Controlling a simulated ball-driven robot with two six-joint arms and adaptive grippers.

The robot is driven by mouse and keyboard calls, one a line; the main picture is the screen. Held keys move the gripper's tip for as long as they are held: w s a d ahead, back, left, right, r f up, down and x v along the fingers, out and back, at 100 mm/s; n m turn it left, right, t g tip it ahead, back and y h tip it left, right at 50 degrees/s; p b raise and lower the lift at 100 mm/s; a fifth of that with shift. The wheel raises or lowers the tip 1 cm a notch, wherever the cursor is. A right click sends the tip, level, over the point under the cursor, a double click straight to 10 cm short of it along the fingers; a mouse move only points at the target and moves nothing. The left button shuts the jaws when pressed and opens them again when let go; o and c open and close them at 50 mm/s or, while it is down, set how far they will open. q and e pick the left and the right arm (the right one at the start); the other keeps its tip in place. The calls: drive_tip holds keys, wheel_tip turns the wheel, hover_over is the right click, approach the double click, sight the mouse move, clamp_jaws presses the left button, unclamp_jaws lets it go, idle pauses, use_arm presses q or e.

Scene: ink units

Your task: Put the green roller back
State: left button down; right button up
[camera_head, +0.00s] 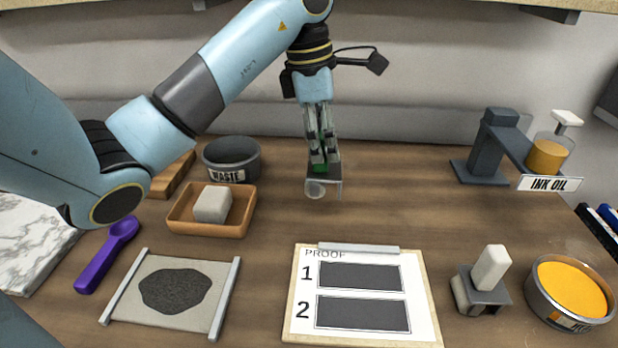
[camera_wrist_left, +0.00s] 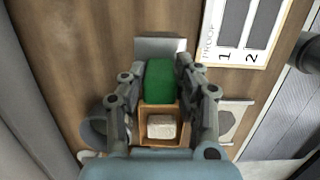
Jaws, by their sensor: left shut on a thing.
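The green roller (camera_head: 320,167) hangs from my left gripper (camera_head: 319,160), at the back middle of the table. The fingers point down and are shut on its green handle. Its grey frame and pale drum show below the fingertips; I cannot tell whether they touch the table. In the left wrist view the green handle (camera_wrist_left: 160,82) lies between the two fingers of my left gripper (camera_wrist_left: 161,88), with a light grey part beyond it. My right gripper is not in view.
Left of the roller are the WASTE pot (camera_head: 231,157) and a wooden tray (camera_head: 205,228) with a grey block. The PROOF board (camera_head: 430,318) is in front. A white-handled tool (camera_head: 491,268), an orange tin (camera_head: 573,290) and the INK OIL stand (camera_head: 497,147) are right. Table around the roller is clear.

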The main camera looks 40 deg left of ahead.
use_arm(q)
drive_tip(key=a, duration=0.1)
drive_tip(key=a+f+p, duration=0.2)
drive_tip(key=a, duration=0.1)
drive_tip(key=shift+w, duration=0.25)
wheel_tip(320, 180, down, 5)
drive_tip(key=shift+a+r+p, duration=0.15)
drive_tip(key=shift+r+p, duration=0.05)
drive_tip(key=shift+p, duration=0.3)
drive_tip(key=shift+s+f+b, duration=0.15)
drive_tip(key=shift+f+b, duration=0.45)
drive_tip(key=shift+b, duration=0.1)
drive_tip(key=c, duration=1.3)
unclamp_jaws()
drive_tip(key=o, duration=0.3)
drive_tip(key=shift+w, duration=0.2)
drive_tip(key=shift+o, duration=0.2)
